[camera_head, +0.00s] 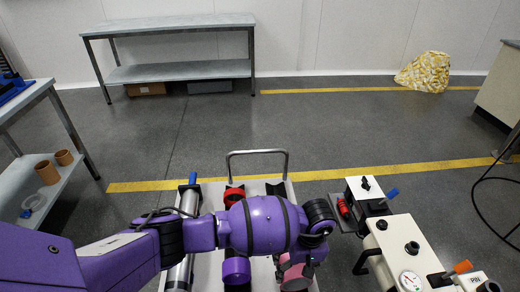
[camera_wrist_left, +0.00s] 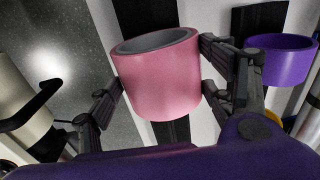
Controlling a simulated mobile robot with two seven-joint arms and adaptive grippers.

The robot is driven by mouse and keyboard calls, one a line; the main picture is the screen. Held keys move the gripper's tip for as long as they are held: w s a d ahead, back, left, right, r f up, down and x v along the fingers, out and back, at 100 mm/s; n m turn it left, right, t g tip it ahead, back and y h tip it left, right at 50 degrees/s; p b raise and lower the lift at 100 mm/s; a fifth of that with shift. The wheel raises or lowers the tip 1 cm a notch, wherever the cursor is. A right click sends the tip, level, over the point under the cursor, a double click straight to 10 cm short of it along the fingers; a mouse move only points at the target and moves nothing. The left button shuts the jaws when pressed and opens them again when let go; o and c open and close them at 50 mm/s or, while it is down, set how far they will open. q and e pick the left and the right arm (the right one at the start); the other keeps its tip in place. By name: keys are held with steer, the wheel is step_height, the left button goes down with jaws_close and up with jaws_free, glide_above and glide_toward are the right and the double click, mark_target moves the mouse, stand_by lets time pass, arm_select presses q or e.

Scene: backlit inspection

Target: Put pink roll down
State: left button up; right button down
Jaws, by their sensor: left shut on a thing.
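The pink roll (camera_head: 297,277) is at the bottom of the head view, partly hidden by my left gripper (camera_head: 298,264). In the left wrist view the pink roll (camera_wrist_left: 160,88) is a short, wide ring with a grey inside. My left fingers close on it from both sides. It is over a pale surface with a black strip; I cannot tell if it touches. A purple roll (camera_wrist_left: 280,62) is beside it in the wrist view, and left of it in the head view (camera_head: 237,270). My right gripper is not in view.
A red roll (camera_head: 234,195) lies near the far end of the pale surface, by a metal handle (camera_head: 257,153). A silver cylinder (camera_head: 183,245) lies left. A beige machine with gauge (camera_head: 408,255) stands close on the right.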

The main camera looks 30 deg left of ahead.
arm_select(q)
steer(key=shift+w+r, duration=0.15)
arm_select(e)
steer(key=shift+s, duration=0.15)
arm_select(q)
steer(key=o, duration=1.8)
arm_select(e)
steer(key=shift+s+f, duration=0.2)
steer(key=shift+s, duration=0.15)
arm_select(q)
steer(key=shift+r, duration=0.1)
steer(key=shift+w+d+r, duration=0.1)
steer(key=shift+r, duration=0.25)
steer(key=r, duration=0.3)
steer(key=r+p, duration=0.1)
steer(key=r, duration=0.3)
steer(key=d+r+p, duration=0.1)
steer(key=r, duration=0.3)
steer(key=shift+w, duration=0.2)
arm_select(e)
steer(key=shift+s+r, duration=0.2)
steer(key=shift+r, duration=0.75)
